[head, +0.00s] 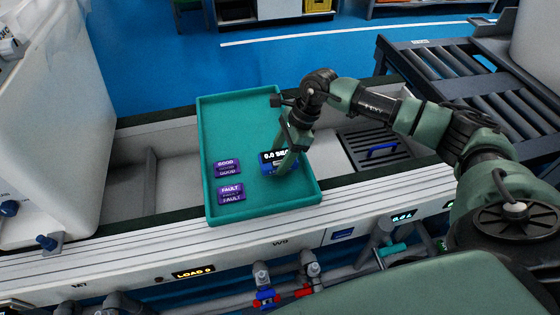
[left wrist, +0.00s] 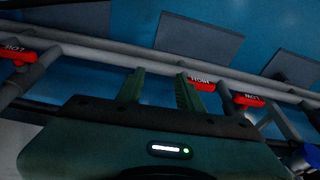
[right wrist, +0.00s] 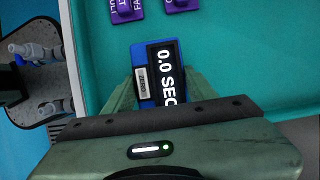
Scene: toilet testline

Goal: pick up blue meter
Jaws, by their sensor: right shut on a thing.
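The blue meter (head: 267,158) has a black display reading "0.0 SEC" and is in the teal tray (head: 261,206). My right gripper (head: 285,165) reaches down over the tray and is shut on the meter. In the right wrist view the meter (right wrist: 155,80) sits between the two fingers, its display facing up, with its near end hidden by the gripper body. I cannot tell whether it touches the tray floor. My left gripper (left wrist: 160,90) shows in the left wrist view with its fingers apart and nothing between them, over pipes with red valve handles.
Purple GOOD (head: 227,168) and FAULT (head: 231,193) blocks lie in the left part of the tray. A dark grate with a blue handle (head: 382,151) is right of the tray. A large white housing (head: 60,130) stands at left. A roller conveyor (head: 470,85) is at upper right.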

